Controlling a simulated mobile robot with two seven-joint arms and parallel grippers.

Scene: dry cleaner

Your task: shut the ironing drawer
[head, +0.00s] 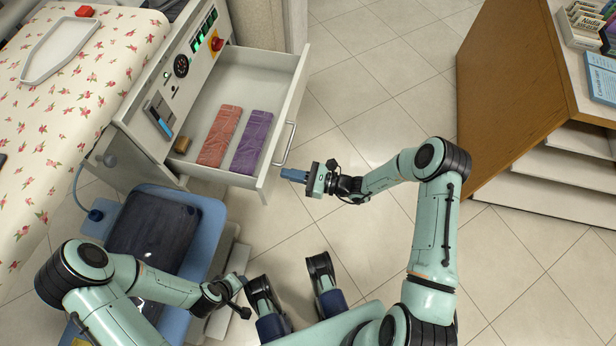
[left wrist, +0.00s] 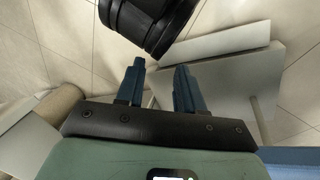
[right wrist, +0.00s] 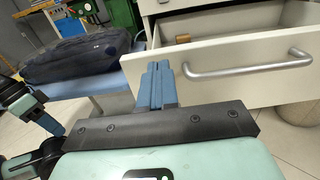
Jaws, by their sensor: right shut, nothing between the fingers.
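The ironing drawer (head: 268,90) is pulled out of the cabinet below the control panel. A folded red cloth (head: 219,136), a folded purple cloth (head: 252,142) and a small brown block (head: 182,145) lie inside it. Its front carries a silver bar handle (head: 287,143), which also shows in the right wrist view (right wrist: 245,68). My right gripper (head: 293,175) is shut and empty, close to the near end of the drawer front, below the handle; I cannot tell if it touches. My left gripper (left wrist: 158,85) is open and empty, low and away from the drawer; its fingers are hard to see in the head view.
A blue bench (head: 211,222) holding a dark folded item (head: 150,232) stands near the drawer's near side. A flowered ironing board (head: 85,95) is at the left. A wooden counter (head: 515,90) stands at the right. Tiled floor between drawer and counter is clear.

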